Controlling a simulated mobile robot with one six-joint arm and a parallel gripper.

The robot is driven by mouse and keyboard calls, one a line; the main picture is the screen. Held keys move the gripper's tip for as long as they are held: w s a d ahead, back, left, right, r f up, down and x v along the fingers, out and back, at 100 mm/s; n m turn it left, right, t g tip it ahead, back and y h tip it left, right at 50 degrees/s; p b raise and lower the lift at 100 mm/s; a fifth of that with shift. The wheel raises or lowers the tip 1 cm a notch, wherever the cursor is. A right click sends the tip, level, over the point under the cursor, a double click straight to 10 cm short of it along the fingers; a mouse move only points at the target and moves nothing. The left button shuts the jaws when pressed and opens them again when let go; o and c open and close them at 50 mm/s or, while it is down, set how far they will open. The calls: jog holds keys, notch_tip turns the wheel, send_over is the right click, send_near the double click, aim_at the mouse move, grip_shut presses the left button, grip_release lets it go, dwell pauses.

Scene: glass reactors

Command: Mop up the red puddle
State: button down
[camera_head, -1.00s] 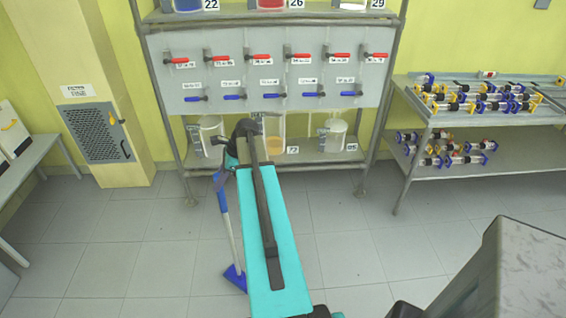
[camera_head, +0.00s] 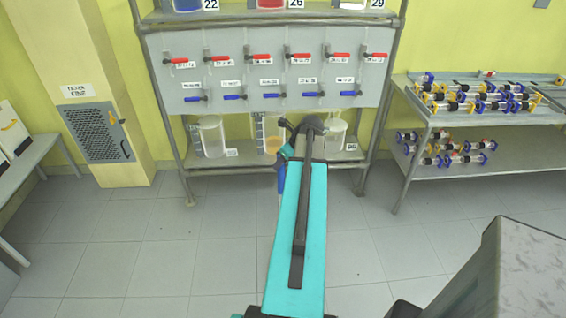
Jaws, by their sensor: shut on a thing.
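My arm reaches forward toward the rack. My gripper (camera_head: 284,160) is at its far end, in front of the lower shelf, and is partly hidden by the arm. It is shut on the blue-handled mop (camera_head: 280,182). Only a short blue and grey stretch of the mop shows at the arm's left edge. Its blue head is hidden behind the arm. No red puddle shows on the visible floor.
A metal rack (camera_head: 185,172) with red and blue valves and several containers stands ahead. A side shelf (camera_head: 432,122) holding glass devices is at right. A grey vented cabinet (camera_head: 97,132) is at left. The grey tiled floor (camera_head: 140,240) is clear.

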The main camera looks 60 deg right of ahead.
aim_at(283, 176)
jog(key=shift+s+d+r, duration=0.1)
jog(key=shift+s+d, duration=0.1)
dwell(0.4)
jog(key=shift+f+b, duration=2.8)
jog(key=shift+f, duration=0.25)
jog(key=shift+f, duration=0.95)
